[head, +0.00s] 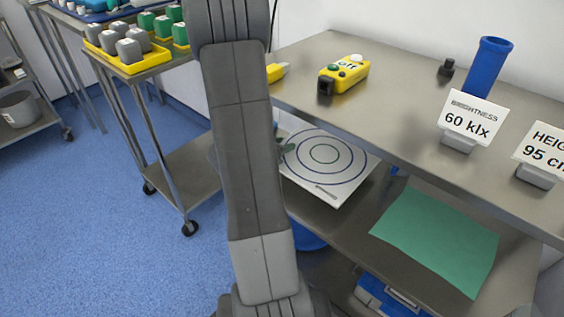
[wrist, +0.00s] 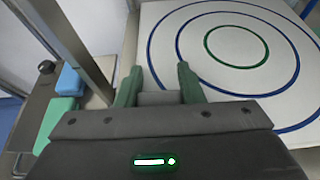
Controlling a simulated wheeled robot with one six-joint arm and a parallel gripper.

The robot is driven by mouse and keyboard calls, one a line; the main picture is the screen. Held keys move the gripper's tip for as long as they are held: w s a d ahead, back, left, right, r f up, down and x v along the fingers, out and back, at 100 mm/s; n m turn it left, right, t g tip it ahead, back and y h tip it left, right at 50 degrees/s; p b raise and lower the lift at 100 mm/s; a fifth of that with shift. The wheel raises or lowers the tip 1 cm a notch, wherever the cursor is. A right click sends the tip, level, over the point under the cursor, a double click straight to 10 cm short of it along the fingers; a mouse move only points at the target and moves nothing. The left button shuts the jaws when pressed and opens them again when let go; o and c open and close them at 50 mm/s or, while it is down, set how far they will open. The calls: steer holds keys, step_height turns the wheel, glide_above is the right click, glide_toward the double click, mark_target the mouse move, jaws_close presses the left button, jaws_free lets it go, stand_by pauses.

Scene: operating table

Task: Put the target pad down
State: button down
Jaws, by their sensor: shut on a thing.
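The target pad is a flat white square board with blue and green concentric rings; it shows in the head view (head: 348,188) and fills the upper right of the wrist view (wrist: 222,78). My gripper (wrist: 157,88) has green fingers shut on a grey part at the pad's near edge. In the head view, a green finger of my gripper (head: 287,148) shows at the pad's left side, mostly hidden behind my arm. The pad is just below the steel tabletop's front edge, above the lower shelf. I cannot tell whether it touches the shelf.
The steel tabletop (head: 400,110) holds a yellow control box (head: 344,75), a blue cylinder (head: 488,66), a brightness sign (head: 470,118) and a height sign (head: 545,147). A green sheet (head: 437,238) lies on the lower shelf (head: 350,235). A cart with a yellow tray (head: 155,61) stands left.

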step_height(320, 180, down, 3)
steer(key=shift+a+r+b, duration=0.1)
steer(key=shift+b, duration=0.2)
steer(key=shift+w+f+b, duration=0.15)
steer(key=shift+f+b, duration=0.75)
steer(key=shift+f, duration=0.8)
steer(key=shift+f, duration=0.2)
steer(key=c, duration=1)
jaws_free()
steer(key=shift+r, duration=0.1)
steer(key=shift+o, duration=0.2)
steer(key=shift+r, duration=0.2)
steer(key=p+v, duration=0.3)
steer(key=v, duration=0.9)
